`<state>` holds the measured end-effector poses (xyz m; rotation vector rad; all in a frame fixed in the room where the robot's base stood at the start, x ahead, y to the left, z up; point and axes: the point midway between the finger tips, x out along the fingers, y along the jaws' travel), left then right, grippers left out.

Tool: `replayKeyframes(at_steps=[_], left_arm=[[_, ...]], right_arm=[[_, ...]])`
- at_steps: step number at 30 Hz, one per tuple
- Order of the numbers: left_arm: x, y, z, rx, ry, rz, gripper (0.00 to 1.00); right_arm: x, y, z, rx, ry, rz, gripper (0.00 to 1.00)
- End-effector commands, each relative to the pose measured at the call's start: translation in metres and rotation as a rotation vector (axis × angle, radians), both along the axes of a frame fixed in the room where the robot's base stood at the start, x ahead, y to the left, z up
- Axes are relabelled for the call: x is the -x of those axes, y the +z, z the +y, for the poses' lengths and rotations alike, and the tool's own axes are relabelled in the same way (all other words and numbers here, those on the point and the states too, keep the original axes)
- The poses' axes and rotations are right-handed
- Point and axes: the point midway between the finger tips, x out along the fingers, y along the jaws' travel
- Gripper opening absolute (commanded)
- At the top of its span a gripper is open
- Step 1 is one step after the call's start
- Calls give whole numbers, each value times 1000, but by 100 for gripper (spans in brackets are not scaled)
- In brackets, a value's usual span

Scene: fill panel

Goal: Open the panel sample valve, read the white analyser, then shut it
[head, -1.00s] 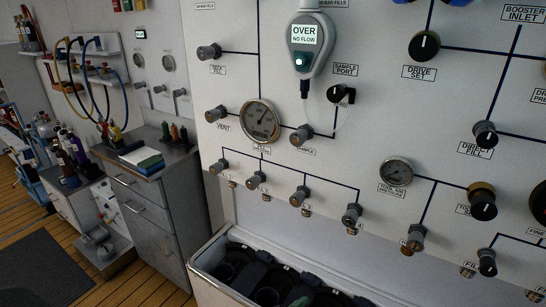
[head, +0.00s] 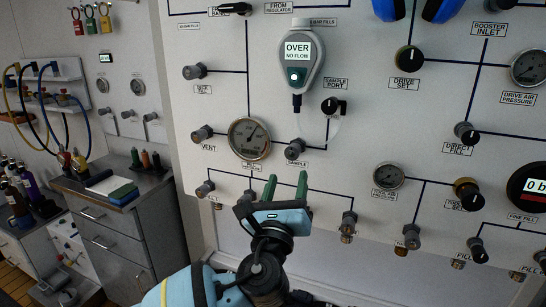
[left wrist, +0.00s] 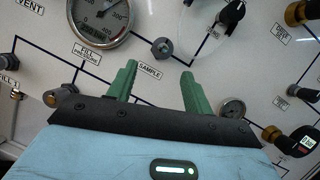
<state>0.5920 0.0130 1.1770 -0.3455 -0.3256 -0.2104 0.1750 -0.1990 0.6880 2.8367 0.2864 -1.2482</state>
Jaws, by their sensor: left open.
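The sample valve (head: 295,149) is a grey knob on the white panel, above its SAMPLE label. In the left wrist view the sample valve (left wrist: 163,48) lies beyond and between my green fingertips, apart from them. The white analyser (head: 302,55) is mounted above it and its screen reads "OVER NO FLOW". A clear tube runs near the black sample port (head: 333,106). My left gripper (head: 286,188) is open and empty, with its fingers pointing up at the panel just below the valve; it also shows in the left wrist view (left wrist: 158,85). My right gripper is out of view.
A round fill pressure gauge (head: 249,139) sits left of the valve, and the vent knob (head: 202,133) farther left. A row of fill valves lies below, one at right (head: 349,219). A grey cabinet (head: 115,225) stands at left.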

Motion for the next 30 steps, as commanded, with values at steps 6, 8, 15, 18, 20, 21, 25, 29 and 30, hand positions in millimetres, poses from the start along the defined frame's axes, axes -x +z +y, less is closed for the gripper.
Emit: replayKeyframes(at_steps=[6,8,15,18,20,21,25,29,30], left_arm=[[0,10,0,-36,18,-34,51],[-1,10,0,-36,18,-33,51],[-20,19,-3,-35,19,-35,51],[-34,24,-6,-35,17,-34,51],[-42,27,-7,-34,17,-33,51],[-47,29,-7,-33,18,-33,51],[-60,33,-10,-34,17,-32,51],[-68,37,-11,-34,15,-32,51],[-70,37,-11,-33,15,-31,51]], right_arm=[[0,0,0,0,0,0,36],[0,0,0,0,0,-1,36],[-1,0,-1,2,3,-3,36],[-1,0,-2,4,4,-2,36],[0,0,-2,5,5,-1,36],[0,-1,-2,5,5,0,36],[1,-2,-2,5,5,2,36],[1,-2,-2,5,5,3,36],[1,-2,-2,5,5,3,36]])
